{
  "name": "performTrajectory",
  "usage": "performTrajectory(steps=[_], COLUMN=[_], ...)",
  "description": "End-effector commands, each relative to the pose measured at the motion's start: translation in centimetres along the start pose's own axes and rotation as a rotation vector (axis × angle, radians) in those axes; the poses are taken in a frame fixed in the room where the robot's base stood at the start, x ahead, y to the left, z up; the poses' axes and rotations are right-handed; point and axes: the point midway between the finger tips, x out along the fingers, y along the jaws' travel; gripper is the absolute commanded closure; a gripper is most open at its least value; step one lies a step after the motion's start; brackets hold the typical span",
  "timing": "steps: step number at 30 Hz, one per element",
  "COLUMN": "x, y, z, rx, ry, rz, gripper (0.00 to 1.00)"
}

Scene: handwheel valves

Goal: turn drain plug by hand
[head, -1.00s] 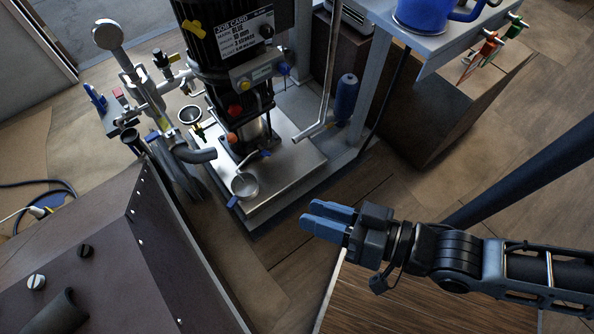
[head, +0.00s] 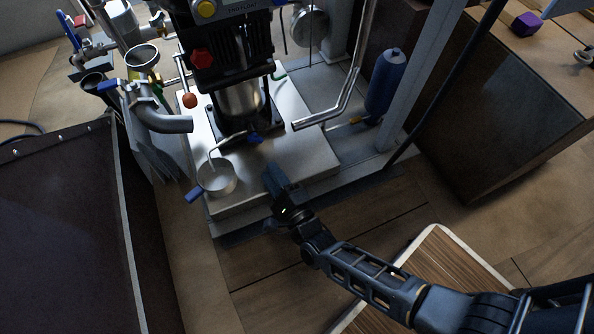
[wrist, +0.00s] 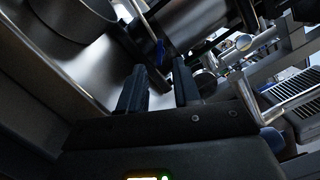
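A dark machine (head: 231,50) with a metal cylinder (head: 240,100) stands on a pale metal base plate (head: 307,155). I cannot tell for certain which part is the drain plug. A blue-ended lever (head: 254,137) sits low at the cylinder's front; a blue piece (wrist: 160,52) also shows past the fingers in the wrist view. My gripper (head: 272,172) is over the front of the plate, pointing towards the cylinder. In the wrist view its two dark fingers (wrist: 159,80) stand apart with nothing between them.
A small metal pan (head: 217,178) with a blue handle sits left of my gripper. A grey elbow pipe (head: 165,122) is further left. A bent pipe (head: 345,95) and blue bottle (head: 386,82) stand right. A brown panel (head: 55,215) fills the left; floor is free in front.

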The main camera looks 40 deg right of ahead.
Motion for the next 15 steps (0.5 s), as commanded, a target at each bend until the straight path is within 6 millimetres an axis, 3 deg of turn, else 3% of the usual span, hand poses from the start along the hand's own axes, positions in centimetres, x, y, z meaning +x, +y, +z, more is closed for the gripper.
performTrajectory(steps=[1, 3, 15], x=[0.7, 1.3, 4.2], y=[1.1, 1.4, 1.3], z=[-0.5, -0.6, -0.7], rx=[0.027, 0.056, 0.072], ry=[0.001, 0.004, 0.006], rz=[-0.007, -0.013, -0.018], gripper=[0.68, 0.68, 0.68])
